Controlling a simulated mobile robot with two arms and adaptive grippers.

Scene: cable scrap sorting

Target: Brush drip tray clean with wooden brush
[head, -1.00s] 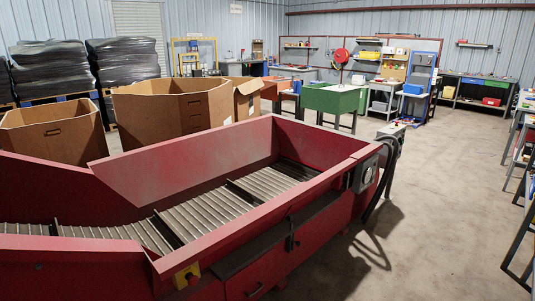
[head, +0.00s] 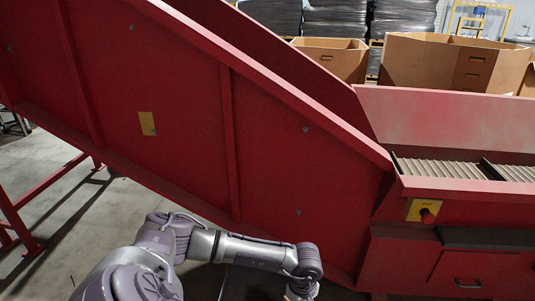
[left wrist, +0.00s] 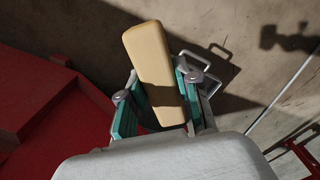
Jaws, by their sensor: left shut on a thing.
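The wooden brush shows in the left wrist view as a pale tan, rounded wooden block (left wrist: 152,62). My left gripper (left wrist: 157,72), with teal finger pads, is shut on it from both sides. The block sticks out past the fingertips, and no bristles show. In the head view my left arm comes in at the bottom, and its gripper is cut off by the lower edge. I cannot make out the drip tray for certain; a dark patch lies half hidden below my arm in the head view. My right gripper is not in view.
A large red sloped conveyor (head: 180,110) fills the head view, with a ribbed belt (head: 450,168) and a red stop button (head: 427,215) at right. Cardboard boxes (head: 460,62) stand behind. Concrete floor (head: 110,215) is open at left.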

